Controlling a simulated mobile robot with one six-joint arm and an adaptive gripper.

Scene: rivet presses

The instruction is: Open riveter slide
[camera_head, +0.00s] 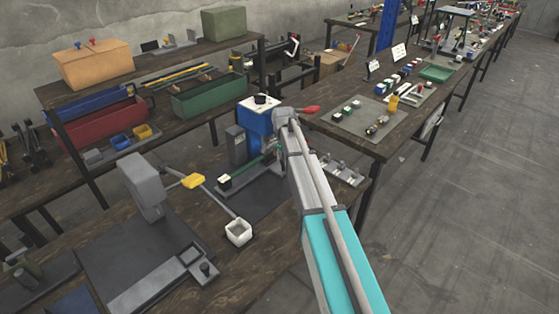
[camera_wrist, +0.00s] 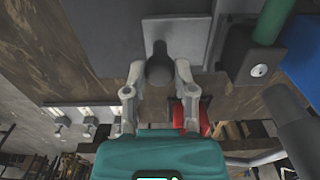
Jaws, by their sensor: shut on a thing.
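In the wrist view, my gripper (camera_wrist: 159,70) has its two grey fingers closed around a dark round knob (camera_wrist: 158,66). The knob stands on a light grey slide plate (camera_wrist: 180,22). In the head view, my arm reaches over to the riveter with a blue and white body (camera_head: 257,120) and a green bar (camera_head: 248,167). My arm hides the gripper, the knob and most of the slide there. In the wrist view, a dark block (camera_wrist: 240,58) with a green cylinder (camera_wrist: 273,22) is to the right of the knob.
A table (camera_head: 385,148) with small parts stands behind at right. The floor (camera_head: 460,220) at right is clear.

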